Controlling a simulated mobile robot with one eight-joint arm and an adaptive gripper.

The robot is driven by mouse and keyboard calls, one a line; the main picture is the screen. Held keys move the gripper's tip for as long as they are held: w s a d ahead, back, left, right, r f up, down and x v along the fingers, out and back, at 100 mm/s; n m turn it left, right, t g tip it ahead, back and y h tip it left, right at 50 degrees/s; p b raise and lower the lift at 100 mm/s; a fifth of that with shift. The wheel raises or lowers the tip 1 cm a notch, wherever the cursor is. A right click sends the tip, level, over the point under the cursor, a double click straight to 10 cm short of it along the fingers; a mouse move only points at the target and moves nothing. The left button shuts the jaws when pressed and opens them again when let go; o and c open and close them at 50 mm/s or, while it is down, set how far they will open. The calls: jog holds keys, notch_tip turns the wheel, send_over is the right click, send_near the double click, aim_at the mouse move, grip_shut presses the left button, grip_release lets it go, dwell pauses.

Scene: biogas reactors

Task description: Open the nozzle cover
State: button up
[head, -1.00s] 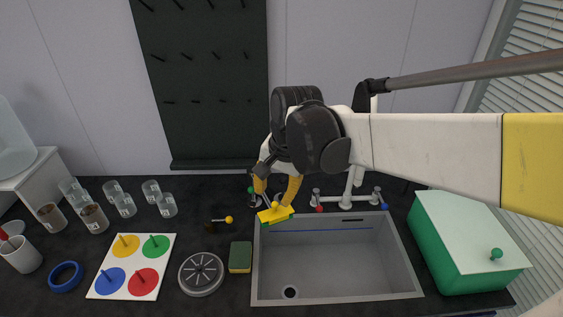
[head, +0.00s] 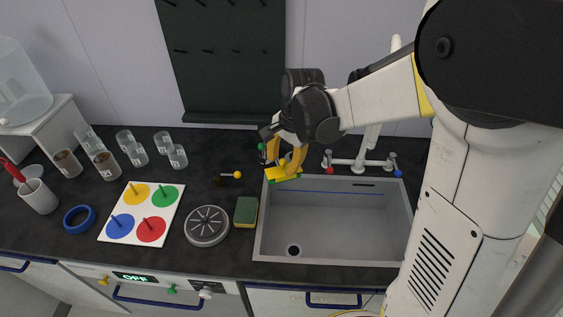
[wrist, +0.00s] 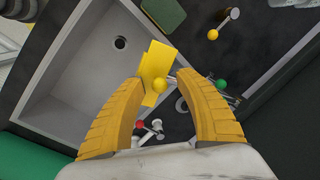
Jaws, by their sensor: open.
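A yellow plate with a green underside (head: 283,174) sits at the back-left corner of the sink. In the head view my gripper (head: 286,163) is right above the plate. I cannot tell for sure which part is the nozzle cover. A small dark fitting with a yellow ball (head: 237,175) stands left of the sink, apart from my gripper.
The grey sink (head: 335,250) has a white tap (head: 360,163) behind it with red and blue knobs. A green ball (head: 261,147) is close behind my gripper. A sponge (head: 246,212), a round grey lid (head: 207,226) and a coloured peg board (head: 170,237) lie left.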

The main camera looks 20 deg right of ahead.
jog(key=shift+f, duration=0.15)
grip_shut()
